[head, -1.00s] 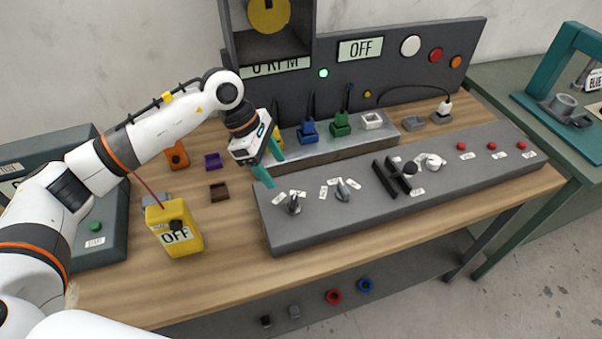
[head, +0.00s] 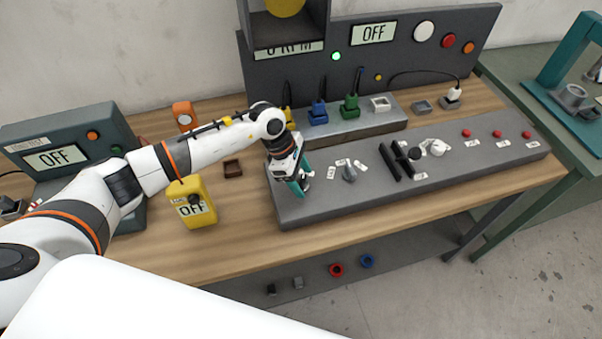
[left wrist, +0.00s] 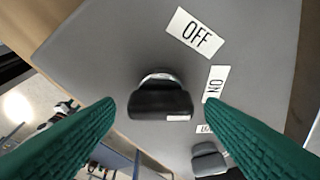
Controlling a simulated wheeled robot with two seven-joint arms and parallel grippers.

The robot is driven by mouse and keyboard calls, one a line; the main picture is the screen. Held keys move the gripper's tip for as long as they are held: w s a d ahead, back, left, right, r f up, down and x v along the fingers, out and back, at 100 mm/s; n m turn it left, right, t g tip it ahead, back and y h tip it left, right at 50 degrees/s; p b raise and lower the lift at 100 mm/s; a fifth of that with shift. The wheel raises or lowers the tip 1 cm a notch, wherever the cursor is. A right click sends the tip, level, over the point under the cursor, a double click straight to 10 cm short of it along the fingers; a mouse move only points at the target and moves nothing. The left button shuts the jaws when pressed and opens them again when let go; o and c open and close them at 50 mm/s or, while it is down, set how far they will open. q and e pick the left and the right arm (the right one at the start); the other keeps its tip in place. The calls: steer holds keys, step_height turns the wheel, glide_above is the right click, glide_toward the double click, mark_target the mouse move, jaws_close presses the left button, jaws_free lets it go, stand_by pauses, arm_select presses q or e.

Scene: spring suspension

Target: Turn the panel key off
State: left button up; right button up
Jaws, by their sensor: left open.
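The panel key (left wrist: 160,100) is a dark knob with a metallic base on the grey panel. In the left wrist view, an OFF label (left wrist: 195,32) lies above right of it and an ON label (left wrist: 215,84) to its right. My left gripper (head: 301,187) is at the left end of the grey control panel (head: 440,182) in the head view and mostly hides the key there. Its green fingers are open, one on each side of the key in the left wrist view, with gaps visible. My right gripper is not in view.
A second knob (head: 349,173) stands close to the right of the key, with black bars (head: 397,162) and red buttons farther right. A yellow box (head: 192,203) marked OFF stands left of the panel. A metal block with coloured plugs (head: 350,127) is behind.

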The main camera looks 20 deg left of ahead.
arm_select(q)
steer(key=shift+c, duration=1)
steer(key=c, duration=0.8)
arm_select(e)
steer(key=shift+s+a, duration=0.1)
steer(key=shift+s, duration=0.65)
